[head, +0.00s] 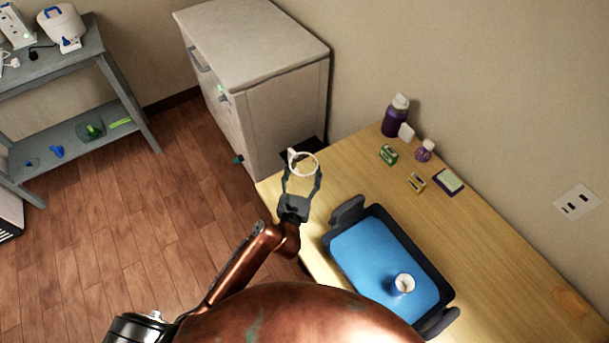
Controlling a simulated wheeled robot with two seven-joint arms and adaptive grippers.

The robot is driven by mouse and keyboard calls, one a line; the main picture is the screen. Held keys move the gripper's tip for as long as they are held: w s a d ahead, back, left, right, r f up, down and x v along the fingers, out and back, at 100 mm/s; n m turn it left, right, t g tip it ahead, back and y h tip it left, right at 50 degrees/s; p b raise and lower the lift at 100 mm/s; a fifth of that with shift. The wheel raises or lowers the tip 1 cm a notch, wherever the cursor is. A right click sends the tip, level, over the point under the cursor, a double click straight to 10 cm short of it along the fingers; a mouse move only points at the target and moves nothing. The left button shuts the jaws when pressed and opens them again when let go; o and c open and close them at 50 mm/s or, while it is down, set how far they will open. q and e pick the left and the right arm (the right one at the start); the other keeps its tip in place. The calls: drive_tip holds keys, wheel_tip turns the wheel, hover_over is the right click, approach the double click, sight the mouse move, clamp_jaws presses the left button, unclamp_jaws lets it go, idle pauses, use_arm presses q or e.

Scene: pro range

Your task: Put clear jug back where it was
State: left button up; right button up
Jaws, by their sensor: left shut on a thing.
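The clear jug (304,154) shows mainly as a pale ring-shaped rim with a small white part at its left. Its see-through body is hard to make out. My left gripper (301,178) is shut on the jug at the far left corner of the wooden table (500,250). I cannot tell whether the jug touches the table or hangs above it. A dark flat patch (318,145) shows just behind the jug. My right gripper is not in view.
A blue-bottomed dark tray (372,250) with a white cup (404,283) stands on the table. A purple bottle (395,118), a small purple flask (425,150) and small items stand along the wall. A white cabinet (270,100) is beyond the table's left end.

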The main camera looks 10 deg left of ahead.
sight(306, 171)
use_arm(q)
drive_tip(key=shift+w+f, duration=0.2)
drive_tip(key=shift+f, duration=0.05)
drive_tip(key=f, duration=0.1)
drive_tip(key=f+b, duration=0.1)
drive_tip(key=shift+w+f, duration=0.2)
drive_tip(key=shift+f, duration=0.15)
drive_tip(key=shift+f+b, duration=0.3)
drive_tip(key=shift+f, duration=0.1)
drive_tip(key=shift+r, duration=0.1)
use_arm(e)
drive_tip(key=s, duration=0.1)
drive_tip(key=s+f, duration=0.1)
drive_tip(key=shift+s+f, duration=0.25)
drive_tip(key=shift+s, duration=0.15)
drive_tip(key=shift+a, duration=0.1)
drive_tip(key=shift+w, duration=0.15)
use_arm(q)
drive_tip(key=o, duration=1.7)
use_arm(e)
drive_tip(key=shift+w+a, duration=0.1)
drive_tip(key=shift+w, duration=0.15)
use_arm(q)
drive_tip(key=shift+o, duration=0.2)
